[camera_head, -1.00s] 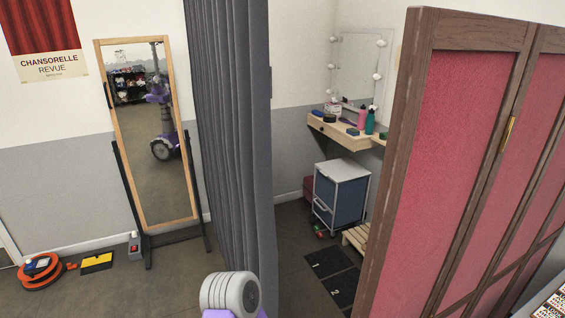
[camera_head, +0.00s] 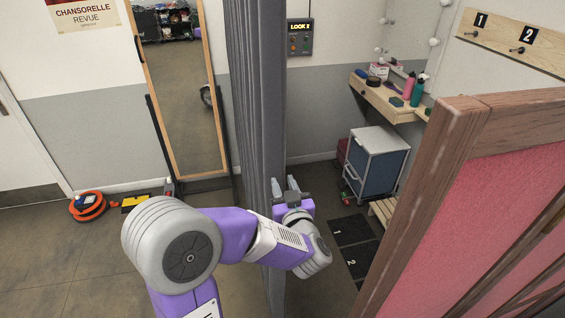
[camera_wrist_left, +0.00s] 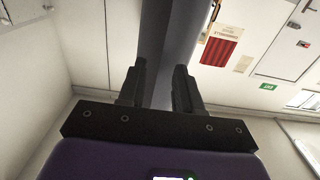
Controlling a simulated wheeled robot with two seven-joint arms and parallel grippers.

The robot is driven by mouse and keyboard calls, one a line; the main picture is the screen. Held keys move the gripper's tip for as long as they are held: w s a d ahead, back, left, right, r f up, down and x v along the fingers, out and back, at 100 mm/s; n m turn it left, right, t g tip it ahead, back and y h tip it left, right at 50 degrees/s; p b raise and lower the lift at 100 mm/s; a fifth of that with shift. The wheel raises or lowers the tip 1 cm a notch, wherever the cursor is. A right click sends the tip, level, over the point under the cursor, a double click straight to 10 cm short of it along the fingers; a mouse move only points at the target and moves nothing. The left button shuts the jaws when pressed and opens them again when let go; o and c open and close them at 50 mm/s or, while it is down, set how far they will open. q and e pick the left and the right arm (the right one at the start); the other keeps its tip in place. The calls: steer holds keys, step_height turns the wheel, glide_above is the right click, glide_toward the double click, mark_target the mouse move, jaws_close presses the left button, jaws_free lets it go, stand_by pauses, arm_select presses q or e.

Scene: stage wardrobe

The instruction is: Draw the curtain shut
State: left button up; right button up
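The grey curtain (camera_head: 256,90) hangs in gathered folds from top to bottom of the head view, between the standing mirror and the changing nook. My left arm reaches across in front of it, hiding part of its lower half. My left gripper (camera_head: 284,186) is at the curtain's right edge with its two fingers apart. In the left wrist view, the curtain (camera_wrist_left: 172,35) rises beyond and between the spread fingers of the left gripper (camera_wrist_left: 160,85). I cannot tell whether either finger touches the cloth. My right gripper is not in view.
A red folding screen (camera_head: 510,210) with a wooden frame stands close on the right. The nook holds a shelf (camera_head: 385,100) with bottles, a blue-fronted drawer cabinet (camera_head: 376,165) and numbered floor mats (camera_head: 352,232). A mirror (camera_head: 180,90) and an orange cable reel (camera_head: 87,206) are left.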

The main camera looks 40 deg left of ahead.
mark_target(279, 171)
arm_select(q)
steer(key=x, duration=0.6)
steer(key=shift+w+a+f+p, duration=0.1)
steer(key=shift+w+a+p, duration=0.05)
steer(key=shift+p, duration=0.2)
jaws_close()
